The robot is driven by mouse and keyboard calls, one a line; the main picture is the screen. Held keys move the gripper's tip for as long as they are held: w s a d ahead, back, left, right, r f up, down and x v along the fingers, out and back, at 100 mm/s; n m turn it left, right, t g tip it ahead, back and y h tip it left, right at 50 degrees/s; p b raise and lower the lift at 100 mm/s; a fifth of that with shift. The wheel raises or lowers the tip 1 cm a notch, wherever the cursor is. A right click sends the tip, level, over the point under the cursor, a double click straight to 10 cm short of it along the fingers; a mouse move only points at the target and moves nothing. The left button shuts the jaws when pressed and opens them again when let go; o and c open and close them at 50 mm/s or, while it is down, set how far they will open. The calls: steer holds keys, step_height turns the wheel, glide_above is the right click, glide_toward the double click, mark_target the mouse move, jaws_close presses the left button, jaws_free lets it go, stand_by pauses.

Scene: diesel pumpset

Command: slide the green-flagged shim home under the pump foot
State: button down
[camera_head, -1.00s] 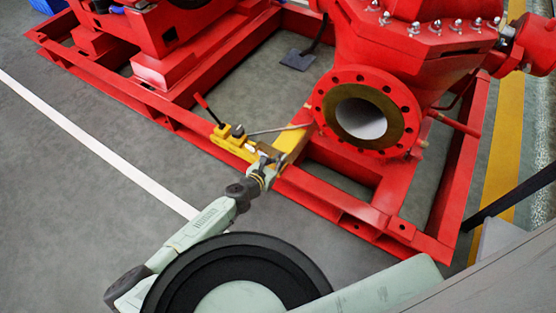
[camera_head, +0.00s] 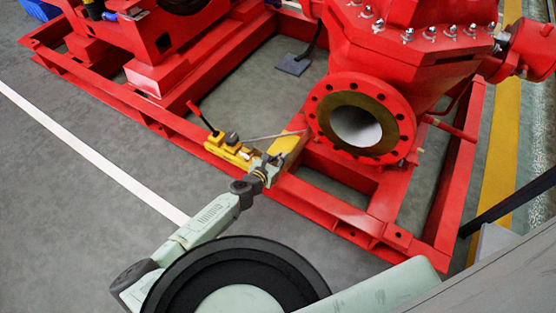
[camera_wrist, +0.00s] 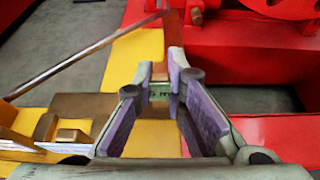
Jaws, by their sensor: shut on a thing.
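My gripper (camera_head: 274,160) is at the front rail of the red skid, close to the red pump (camera_head: 390,60). In the wrist view my gripper (camera_wrist: 160,82) has its purple-padded fingers closed around a small piece with a green face, the green-flagged shim (camera_wrist: 160,92). Only a little of the shim shows; the fingers hide the rest. A red pump support (camera_wrist: 235,72) lies just beyond and to the right of the fingertips. I cannot see the gap under the pump foot, nor whether the shim's front edge is in it.
A yellow tool with a dark lever (camera_head: 228,148) sits on the rail left of my gripper. A thin metal bar (camera_wrist: 85,55) slants across at the left of the fingers. A yellow plate (camera_head: 287,142) lies beyond the gripper. The grey floor at the left is clear.

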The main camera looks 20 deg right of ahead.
steer(key=c, duration=1.6)
jaws_free()
steer(key=v, duration=1.2)
